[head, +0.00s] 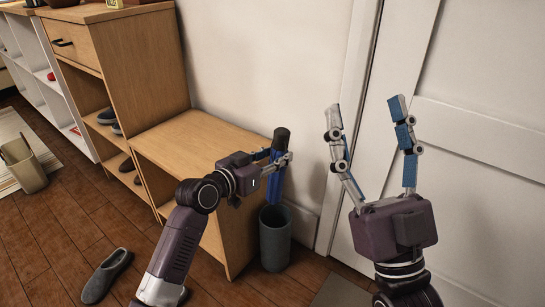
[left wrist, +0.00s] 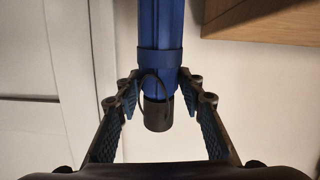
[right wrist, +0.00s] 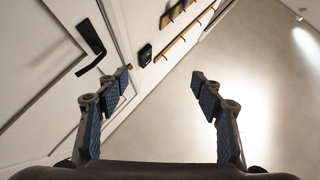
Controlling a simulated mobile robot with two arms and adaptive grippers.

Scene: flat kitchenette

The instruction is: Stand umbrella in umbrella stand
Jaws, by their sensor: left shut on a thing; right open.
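A blue folded umbrella (head: 275,183) with a dark handle at its top is held roughly upright. My left gripper (head: 276,158) is shut on it near its upper part. In the left wrist view, the umbrella (left wrist: 161,40) runs between the fingers of the left gripper (left wrist: 158,88), with a strap loop near its dark end. The grey cylindrical umbrella stand (head: 275,243) is on the floor right under the umbrella. I cannot tell whether the umbrella's lower end is inside the rim or just above it. My right gripper (head: 365,110) is open and empty, in front of the door.
A wooden bench cabinet (head: 190,135) stands left of the stand, beside a taller wooden cabinet (head: 140,60) with shoes on its shelves. A slipper (head: 107,275) lies on the floor. A beige bin (head: 25,170) stands farther left. A white door (head: 480,150) is at the right.

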